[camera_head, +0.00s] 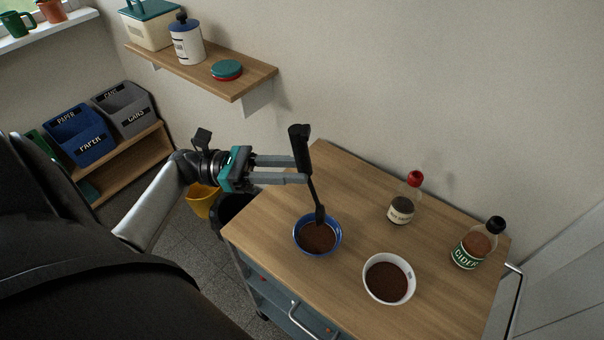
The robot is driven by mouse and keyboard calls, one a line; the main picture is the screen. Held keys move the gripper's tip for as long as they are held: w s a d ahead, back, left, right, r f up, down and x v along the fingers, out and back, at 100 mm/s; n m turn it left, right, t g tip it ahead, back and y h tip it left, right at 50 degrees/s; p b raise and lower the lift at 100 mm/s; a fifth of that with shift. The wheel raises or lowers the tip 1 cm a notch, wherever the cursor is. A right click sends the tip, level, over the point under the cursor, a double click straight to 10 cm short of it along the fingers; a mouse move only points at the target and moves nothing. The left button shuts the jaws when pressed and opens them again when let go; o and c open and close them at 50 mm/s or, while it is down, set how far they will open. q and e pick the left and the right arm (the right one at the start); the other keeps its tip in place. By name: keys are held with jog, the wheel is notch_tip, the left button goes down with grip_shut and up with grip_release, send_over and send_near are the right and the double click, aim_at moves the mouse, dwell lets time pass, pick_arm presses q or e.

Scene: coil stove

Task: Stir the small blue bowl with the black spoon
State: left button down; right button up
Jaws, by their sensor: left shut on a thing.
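The small blue bowl (341,241) stands on the wooden top of a cart, with dark brown contents inside. The black spoon (313,188) is nearly upright, its handle at the top and its lower end over the blue bowl, at the far side of the contents. Whether the spoon's tip touches the contents is hard to tell. My left gripper (303,171) is shut on the spoon's handle, above and left of the bowl. My right gripper is not in view.
A white bowl (369,288) with similar brown contents stands right of the blue bowl. A red-capped bottle (402,208) and a cider bottle (470,250) stand farther back on the cart top (275,218). A wall shelf (240,84) hangs behind the left gripper.

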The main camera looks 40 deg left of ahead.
pick_arm(q)
jog(key=w+d+r+g+y+p, duration=0.1)
jog(key=w+d+g+y+p, duration=0.25)
jog(key=d+y+p, duration=0.5)
jog(key=w+d+f+g+y+p, duration=0.4)
jog(key=d+f+y+p, duration=0.3)
jog(key=d+f+y, duration=0.1)
jog(key=shift+w+f, duration=0.2)
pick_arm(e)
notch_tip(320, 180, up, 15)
pick_arm(q)
jog(key=shift+g, duration=0.25)
dwell(0.8)
